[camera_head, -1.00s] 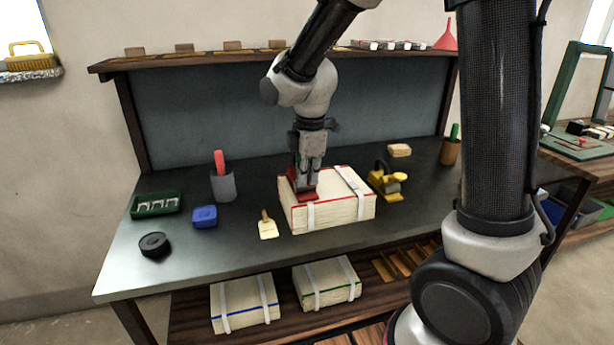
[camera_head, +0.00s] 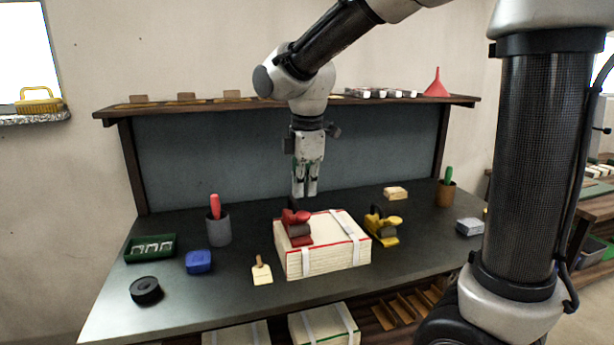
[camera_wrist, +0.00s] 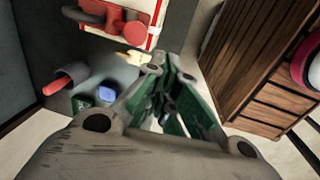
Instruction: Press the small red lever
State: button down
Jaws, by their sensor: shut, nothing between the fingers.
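A red device (camera_head: 298,226) with a dark upright part stands on top of a strapped, cream box with red edges (camera_head: 330,262). A small red lever cannot be clearly told apart from its body. The red device also shows at the top of the wrist view (camera_wrist: 132,33). My gripper (camera_head: 304,193) is shut and empty, pointing down, and appears above the red device, apart from it. In the wrist view its green-sided fingers (camera_wrist: 158,70) meet near the middle of the picture.
A yellow device (camera_head: 381,229) stands right of the box. A scraper (camera_head: 261,272), blue box (camera_head: 199,262), grey cup (camera_head: 218,232), black roll (camera_head: 145,291) and green tray (camera_head: 140,255) lie left. A shelf (camera_head: 220,108) runs along the back.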

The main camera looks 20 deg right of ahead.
jog(key=r, duration=0.1)
jog(key=s+r, duration=0.1)
jog(key=r, duration=0.1)
dwell(0.7)
jog(key=s+d+m+t, duration=0.3)
jog(key=s+d+m, duration=1.4)
jog(key=s+m, duration=0.1)
jog(key=shift+s+f, duration=0.45)
jog(key=shift+s, duration=0.15)
